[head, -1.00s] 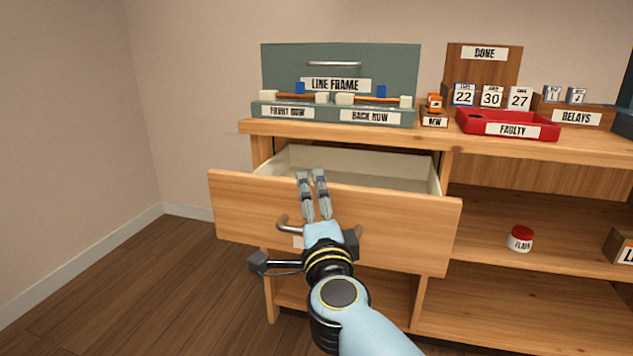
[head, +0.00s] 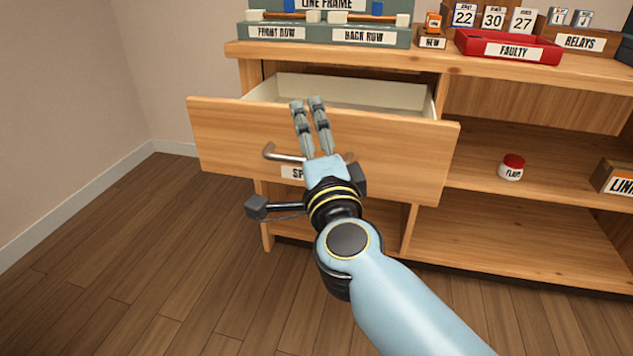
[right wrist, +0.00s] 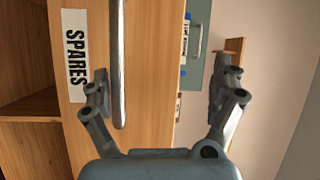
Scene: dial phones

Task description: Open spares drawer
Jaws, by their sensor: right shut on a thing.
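The spares drawer (head: 400,152) is pulled out of the wooden cabinet, and its pale interior (head: 345,90) shows behind the front panel. The visible part of the interior looks empty. Its metal bar handle (head: 284,155) sits on the front, partly hidden by my right gripper (head: 308,103). In the right wrist view the handle (right wrist: 119,60) runs between the two fingers, close to the left one, beside the SPARES label (right wrist: 76,52). My left gripper is out of view.
The cabinet top (head: 440,62) holds a green line frame (head: 325,38), a red FAULTY tray (head: 510,48) and a RELAYS box (head: 580,42). A red-lidded jar (head: 511,168) and a box (head: 613,179) stand on the right shelf. The floor (head: 120,270) at left is clear.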

